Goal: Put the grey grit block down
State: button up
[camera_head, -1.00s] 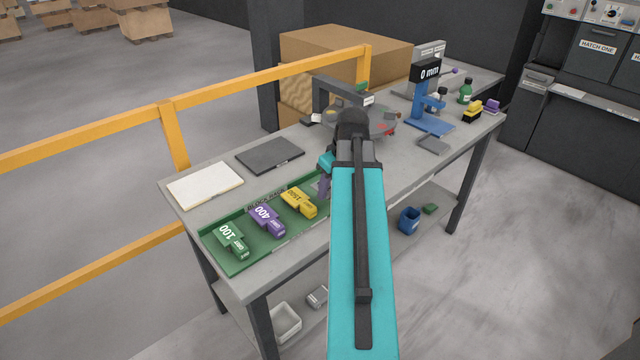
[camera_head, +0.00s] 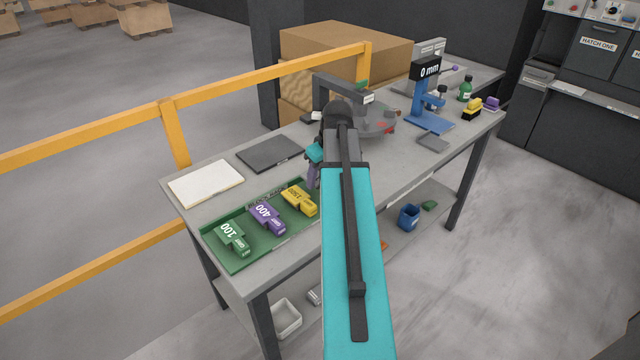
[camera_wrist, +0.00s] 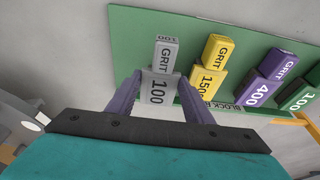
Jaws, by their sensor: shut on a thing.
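The grey grit block (camera_wrist: 160,88) is between the purple fingers of my gripper (camera_wrist: 162,76) in the wrist view. My gripper is shut on it. It lines up with the yellow block, over the end of the green block rack (camera_wrist: 133,55). I cannot tell whether it touches the rack. In the head view my arm hides the grey block, and only a bit of my gripper (camera_head: 312,172) shows beside the right end of the rack (camera_head: 250,266). The rack holds a green block (camera_head: 232,240), a purple block (camera_head: 267,217) and a yellow block (camera_head: 300,201).
Behind the rack lie a white pad (camera_head: 205,183) and a dark mat (camera_head: 270,154). A round plate (camera_head: 375,122) with a grey frame and a blue gauge stand (camera_head: 430,110) stand farther along the bench. A yellow rail (camera_head: 230,90) runs along the back.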

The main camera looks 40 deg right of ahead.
aim_at(319, 184)
jog(key=shift+s+p+x, duration=0.15)
jog(key=shift+p+x, duration=0.15)
jog(key=shift+x, duration=0.6)
jog(key=shift+s+p+x, duration=0.15)
jog(key=shift+p+x, duration=0.15)
jog(key=shift+x, duration=0.6)
jog(key=shift+f, duration=0.15)
jog(key=o, duration=1)
jog(key=shift+b+v, duration=0.95)
jog(key=shift+v, duration=4.8)
jog(key=shift+r, duration=0.35)
